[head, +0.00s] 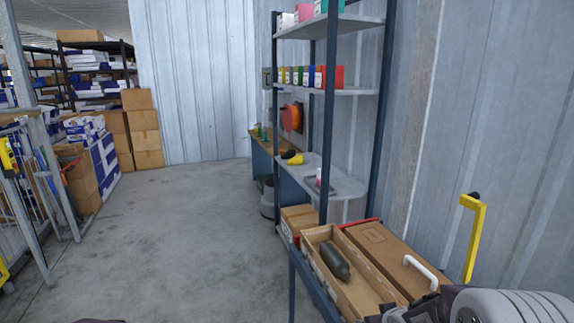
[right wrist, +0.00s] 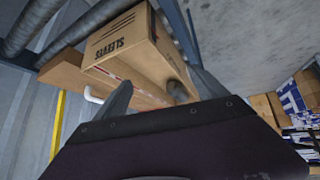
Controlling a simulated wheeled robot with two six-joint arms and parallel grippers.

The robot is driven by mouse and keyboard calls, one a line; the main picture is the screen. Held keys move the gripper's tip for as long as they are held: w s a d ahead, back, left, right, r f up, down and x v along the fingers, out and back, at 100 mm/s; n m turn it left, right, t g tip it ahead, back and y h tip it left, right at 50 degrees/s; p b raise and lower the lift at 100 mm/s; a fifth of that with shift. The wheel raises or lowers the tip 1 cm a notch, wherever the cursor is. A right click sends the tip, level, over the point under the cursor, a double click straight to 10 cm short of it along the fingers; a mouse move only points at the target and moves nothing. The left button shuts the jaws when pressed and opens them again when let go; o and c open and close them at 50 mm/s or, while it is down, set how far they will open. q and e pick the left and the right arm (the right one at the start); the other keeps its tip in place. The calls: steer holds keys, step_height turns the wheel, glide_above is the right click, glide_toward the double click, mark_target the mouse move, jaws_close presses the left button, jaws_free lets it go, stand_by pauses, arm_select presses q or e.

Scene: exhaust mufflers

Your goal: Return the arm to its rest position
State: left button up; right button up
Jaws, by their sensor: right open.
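A dark muffler (head: 335,262) lies in an open cardboard box (head: 363,297) at the lower right of the head view. In the right wrist view, a dark rounded end that looks like the muffler (right wrist: 178,91) shows by the box. My right gripper (right wrist: 161,78) is open, its two fingers spread with nothing held between them. The boxes appear beyond the fingers. In the head view, my right arm is at the bottom right corner and the fingertips cannot be made out. My left gripper is not in view.
A closed box (head: 385,250) stands beside the open one, with a white bent bar (head: 420,272) and a yellow post (head: 474,240) near it. A metal shelf (head: 345,187) stands behind against the wall. The concrete floor (head: 170,240) in the middle is clear.

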steer(key=s+a+f+g, duration=0.2)
steer(key=s+a+g, duration=0.1)
steer(key=s, duration=0.5)
steer(key=s+a+f+g, duration=0.1)
steer(key=s+a+g, duration=0.1)
steer(key=s, duration=0.6)
step_height(320, 180, down, 11)
steer(key=s+a+m+g+b, duration=0.1)
steer(key=s+g+b, duration=0.1)
steer(key=b, duration=0.8)
step_height(320, 180, up, 18)
steer(key=p, duration=1.7)
steer(key=shift+s+y+p, duration=0.3)
steer(key=shift+y+p, duration=0.1)
